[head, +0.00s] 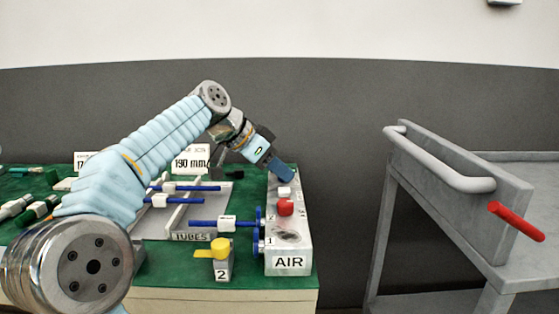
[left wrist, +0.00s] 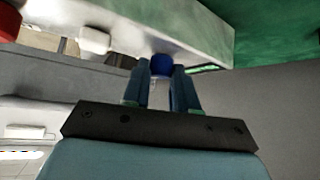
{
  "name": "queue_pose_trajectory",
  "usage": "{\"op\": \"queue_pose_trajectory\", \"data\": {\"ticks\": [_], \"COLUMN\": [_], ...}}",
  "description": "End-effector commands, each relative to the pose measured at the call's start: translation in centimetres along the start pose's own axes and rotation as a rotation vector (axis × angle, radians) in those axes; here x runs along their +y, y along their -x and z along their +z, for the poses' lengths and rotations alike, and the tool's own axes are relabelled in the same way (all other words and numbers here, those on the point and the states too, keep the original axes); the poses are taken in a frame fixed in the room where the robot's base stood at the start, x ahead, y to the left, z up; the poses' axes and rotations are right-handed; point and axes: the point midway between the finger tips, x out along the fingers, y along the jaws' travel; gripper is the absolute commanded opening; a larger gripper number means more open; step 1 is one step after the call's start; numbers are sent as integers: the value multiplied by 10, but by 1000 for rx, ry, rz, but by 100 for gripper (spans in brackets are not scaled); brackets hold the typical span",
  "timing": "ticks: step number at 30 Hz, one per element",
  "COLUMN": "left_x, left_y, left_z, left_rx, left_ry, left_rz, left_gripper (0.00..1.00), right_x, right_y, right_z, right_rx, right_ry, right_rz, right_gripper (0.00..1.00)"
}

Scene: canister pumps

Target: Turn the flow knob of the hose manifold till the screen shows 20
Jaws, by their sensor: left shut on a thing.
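In the left wrist view, the two blue fingers of my left gripper (left wrist: 160,84) are shut on a round blue knob (left wrist: 161,66) on the manifold (left wrist: 205,35). In the head view the gripper hides this knob. A red knob (head: 285,207) and a white knob (head: 284,192) stand on the manifold top nearer the camera. I cannot read any number on a screen. My right gripper is not in view.
Blue valve wheels (head: 257,238) and blue tubes (head: 205,224) lie along the manifold's left side. A yellow-topped block marked 2 (head: 221,269) stands at the front edge. A grey cart (head: 455,200) with a red handle (head: 516,221) stands right, across a gap.

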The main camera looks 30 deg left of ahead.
Motion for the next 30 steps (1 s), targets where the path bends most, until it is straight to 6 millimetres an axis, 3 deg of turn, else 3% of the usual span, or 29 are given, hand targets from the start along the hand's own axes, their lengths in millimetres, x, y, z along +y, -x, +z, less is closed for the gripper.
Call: {"op": "queue_pose_trajectory", "data": {"ticks": [9, 26, 27, 30], "left_x": [-2, -2, -2, -2], "left_y": [1, 0, 0, 0], "left_z": [-1, 0, 0, 0], "left_rx": [-1, -2, -2, -2], "left_ry": [-92, -114, -114, -113], "left_rz": [90, 112, 112, 112], "left_gripper": [0, 0, 30, 46], "right_x": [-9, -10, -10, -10], "right_y": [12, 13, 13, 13], "right_z": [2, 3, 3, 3], "right_rx": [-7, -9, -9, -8], "right_ry": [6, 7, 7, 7], "right_rz": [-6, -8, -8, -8], "right_gripper": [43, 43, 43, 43]}}
